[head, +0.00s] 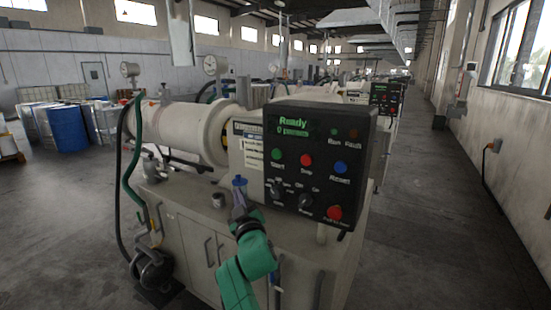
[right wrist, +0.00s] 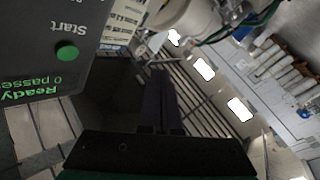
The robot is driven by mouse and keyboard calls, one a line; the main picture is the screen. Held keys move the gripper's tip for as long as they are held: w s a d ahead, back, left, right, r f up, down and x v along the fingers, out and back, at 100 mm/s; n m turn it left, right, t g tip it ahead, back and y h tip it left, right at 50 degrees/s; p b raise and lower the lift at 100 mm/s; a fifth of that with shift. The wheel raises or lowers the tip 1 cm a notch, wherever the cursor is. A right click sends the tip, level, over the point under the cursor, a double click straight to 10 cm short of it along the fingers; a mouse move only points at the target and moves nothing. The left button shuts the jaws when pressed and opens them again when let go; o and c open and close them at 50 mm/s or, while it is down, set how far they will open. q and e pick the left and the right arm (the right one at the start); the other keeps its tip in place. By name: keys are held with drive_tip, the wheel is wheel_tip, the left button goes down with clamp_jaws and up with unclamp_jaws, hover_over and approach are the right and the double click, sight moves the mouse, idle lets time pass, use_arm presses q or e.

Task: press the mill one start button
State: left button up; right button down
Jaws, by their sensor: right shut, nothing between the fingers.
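The green start button (head: 277,154) is on the dark control panel (head: 362,150), labelled Start. It also shows in the right wrist view (right wrist: 67,51), upside down at the upper left. The panel display (head: 293,126) reads "Ready" with a 0 below. My right gripper (head: 239,205) is shut and empty, in front of the mill, below and left of the button in the head view. Its dark fingers (right wrist: 160,95) stand clear of the button in the wrist view. My left gripper is not in view.
A red Stop button (head: 306,160) and blue Reset button (head: 340,167) sit right of Start. Knobs and a red button (head: 334,212) are below. The pale mill barrel (head: 180,128) is at the left. Open floor (head: 450,230) lies right.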

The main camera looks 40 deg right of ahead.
sight(277, 154)
drive_tip(key=s+d+r+m+h, duration=0.1)
drive_tip(key=s+d+r+h, duration=0.1)
drive_tip(key=r, duration=0.5)
drive_tip(key=shift+s+d+r+m+t+h, duration=0.3)
drive_tip(key=shift+s+d+r+h, duration=0.15)
drive_tip(key=shift+s, duration=0.55)
drive_tip(key=w+d, duration=0.1)
drive_tip(key=d, duration=0.1)
drive_tip(key=d+p, duration=0.1)
drive_tip(key=d, duration=0.2)
drive_tip(key=w+d, duration=0.1)
drive_tip(key=d, duration=0.2)
drive_tip(key=shift+w+d+f, duration=0.1)
drive_tip(key=shift+w+d, duration=0.05)
drive_tip(key=shift+w, duration=0.2)
idle(0.5)
drive_tip(key=shift+w+d, duration=0.1)
drive_tip(key=shift+d, duration=0.3)
